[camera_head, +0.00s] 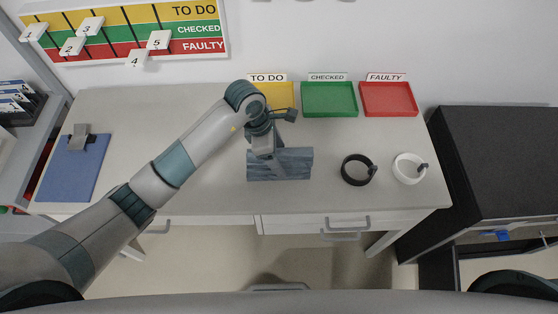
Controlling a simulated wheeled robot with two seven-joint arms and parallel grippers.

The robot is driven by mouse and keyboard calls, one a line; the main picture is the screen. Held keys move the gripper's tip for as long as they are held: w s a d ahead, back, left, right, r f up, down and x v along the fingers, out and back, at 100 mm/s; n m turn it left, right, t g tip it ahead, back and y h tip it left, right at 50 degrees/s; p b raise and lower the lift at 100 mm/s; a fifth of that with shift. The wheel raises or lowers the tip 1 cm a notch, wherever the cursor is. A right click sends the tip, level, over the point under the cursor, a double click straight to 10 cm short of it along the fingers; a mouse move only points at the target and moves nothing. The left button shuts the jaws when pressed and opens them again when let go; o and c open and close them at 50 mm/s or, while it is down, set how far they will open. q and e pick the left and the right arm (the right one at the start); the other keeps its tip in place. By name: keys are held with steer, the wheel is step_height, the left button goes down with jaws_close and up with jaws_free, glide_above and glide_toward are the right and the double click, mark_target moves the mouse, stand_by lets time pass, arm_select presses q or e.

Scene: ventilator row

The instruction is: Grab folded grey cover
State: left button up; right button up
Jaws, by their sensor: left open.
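The folded grey cover (293,168) is a blue-grey, streaked, roughly rectangular bundle on the white table in the head view. My left arm reaches in from the left, and my left gripper (264,152) is at the cover's upper left edge. The gripper is open. It hides a small part of the cover, and I cannot tell whether the fingers touch it. My right gripper is not in view.
Yellow (279,95), green (330,98) and red (388,98) trays line the table's back. A blue clipboard (72,170) lies far left. A dark cabinet (500,150) stands right.

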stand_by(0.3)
arm_select(q)
steer(key=shift+s+p+x, duration=0.2)
steer(key=shift+p+x, duration=0.6)
steer(key=shift+p, duration=0.1)
steer(key=p+x, duration=0.1)
steer(key=x, duration=0.1)
steer(key=shift+s+f, duration=0.1)
steer(key=shift+f, duration=0.8)
steer(key=c, duration=1.3)
